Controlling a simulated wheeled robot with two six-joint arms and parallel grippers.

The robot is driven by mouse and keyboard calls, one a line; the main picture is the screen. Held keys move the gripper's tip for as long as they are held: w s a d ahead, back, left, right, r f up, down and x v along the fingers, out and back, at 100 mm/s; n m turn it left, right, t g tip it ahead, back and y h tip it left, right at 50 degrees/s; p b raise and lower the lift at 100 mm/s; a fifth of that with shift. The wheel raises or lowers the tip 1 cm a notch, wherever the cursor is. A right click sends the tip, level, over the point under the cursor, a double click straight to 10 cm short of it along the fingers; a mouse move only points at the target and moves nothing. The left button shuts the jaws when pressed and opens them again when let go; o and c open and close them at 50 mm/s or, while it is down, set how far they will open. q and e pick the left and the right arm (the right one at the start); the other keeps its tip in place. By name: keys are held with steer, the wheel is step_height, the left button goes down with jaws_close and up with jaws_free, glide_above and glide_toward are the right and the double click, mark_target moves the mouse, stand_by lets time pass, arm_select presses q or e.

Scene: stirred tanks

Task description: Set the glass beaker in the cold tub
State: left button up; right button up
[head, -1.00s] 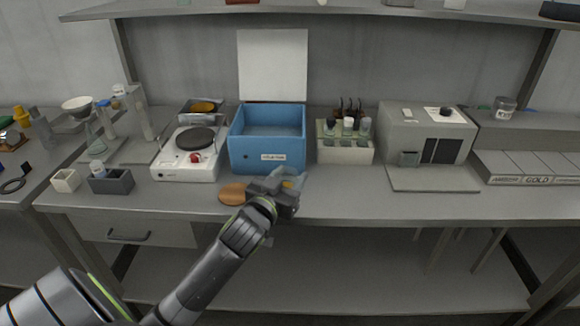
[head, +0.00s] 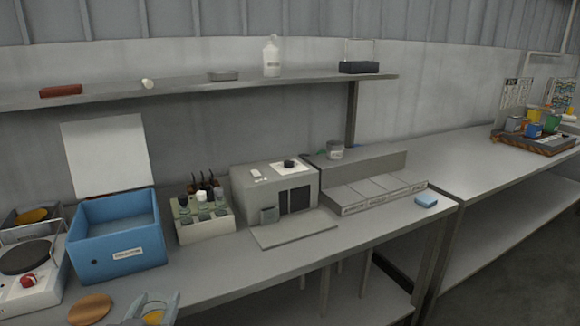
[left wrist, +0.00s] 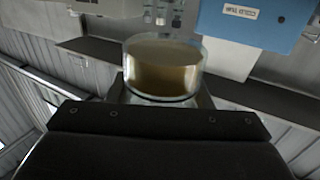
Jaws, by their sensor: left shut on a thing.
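The blue tub (head: 105,268) stands on the bench at the left in the head view, open at the top, with a white label on its front. A white panel stands upright behind it. My left gripper (head: 153,307) is at the bottom edge of the head view, in front of the tub and outside it. It is shut on the glass beaker (left wrist: 163,72), which holds yellow-brown liquid in the left wrist view. Only a little of the beaker shows in the head view. The tub also shows in the left wrist view (left wrist: 225,38). My right gripper is not in view.
A hotplate (head: 30,283) stands left of the tub. A round wooden disc (head: 90,309) lies in front of it. A bottle rack (head: 206,230) and a grey machine (head: 245,190) stand to the right. A shelf (head: 200,88) runs above the bench.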

arm_select(q)
steer(key=w+d+r+m+h+p, duration=0.1)
steer(key=w+d+r+h+p, duration=0.1)
steer(key=w+d+r, duration=0.6)
steer(key=s+a+f+y+b, duration=0.1)
steer(key=s+a+f, duration=0.3)
steer(key=s+a+f+n+y+b, duration=0.1)
steer(key=s+a+f, duration=0.3)
steer(key=s+f, duration=0.1)
steer(key=shift+a+b, duration=0.35)
